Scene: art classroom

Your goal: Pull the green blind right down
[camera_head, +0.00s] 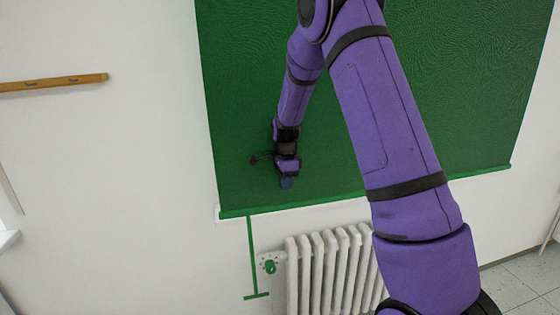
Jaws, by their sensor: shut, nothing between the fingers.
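The green blind (240,130) hangs down the white wall. Its bottom bar (330,201) is a little above the radiator. A green pull strap (252,255) hangs from the bar near its left end and finishes in a short crossbar (256,296). My purple arm covers part of the blind and its bar. My gripper (286,183) is in front of the lower left of the blind, above the bar and up and to the right of the strap. It is shut and holds nothing. I cannot tell whether it touches the blind.
A white radiator (325,262) stands right of the strap. A pale plate with a green knob (270,266) is between them, close to the strap. A wooden rail with hooks (55,84) is on the wall at left. The wall left of the strap is bare.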

